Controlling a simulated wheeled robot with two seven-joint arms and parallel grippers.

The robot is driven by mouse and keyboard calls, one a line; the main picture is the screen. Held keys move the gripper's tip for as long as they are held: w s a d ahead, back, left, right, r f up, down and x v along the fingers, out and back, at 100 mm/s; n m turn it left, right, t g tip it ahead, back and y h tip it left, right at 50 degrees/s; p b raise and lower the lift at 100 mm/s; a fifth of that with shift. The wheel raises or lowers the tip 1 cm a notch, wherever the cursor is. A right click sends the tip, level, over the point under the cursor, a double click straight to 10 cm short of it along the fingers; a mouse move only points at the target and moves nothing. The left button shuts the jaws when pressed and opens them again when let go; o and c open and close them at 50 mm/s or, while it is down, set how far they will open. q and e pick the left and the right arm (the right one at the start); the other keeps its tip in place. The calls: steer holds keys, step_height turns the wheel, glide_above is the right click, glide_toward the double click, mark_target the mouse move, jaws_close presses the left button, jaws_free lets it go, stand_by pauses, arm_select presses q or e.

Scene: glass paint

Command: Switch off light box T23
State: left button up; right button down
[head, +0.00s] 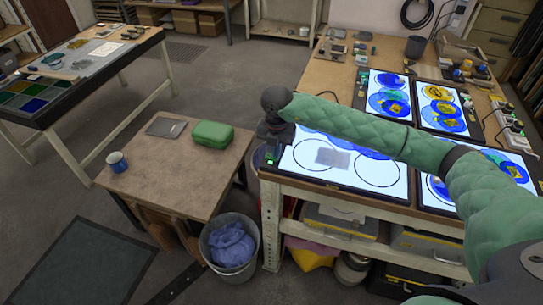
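Several lit light boxes lie on the wooden workbench (318,82) at right. The front left one (394,193) is lit white, with circle outlines, a grey sheet and some blue on it. The front right one (433,194), back left one (377,77) and back right one (426,88) carry blue and yellow glass pieces. No label T23 is readable. My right arm crosses over the front left box. My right gripper (271,146) points down at that box's left edge, close to a small green light (269,161). Its fingers are too dark to judge; contact is unclear. My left gripper is out of view.
A low wooden table (165,175) at left holds a green case (212,134), a blue mug (117,161) and a dark flat item (166,127). A bin with a blue bag (231,246) stands between table and bench. Power sockets (513,132) line the bench's right edge.

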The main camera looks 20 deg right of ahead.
steer(key=shift+r+p, duration=1.05)
steer(key=shift+r, duration=2.4)
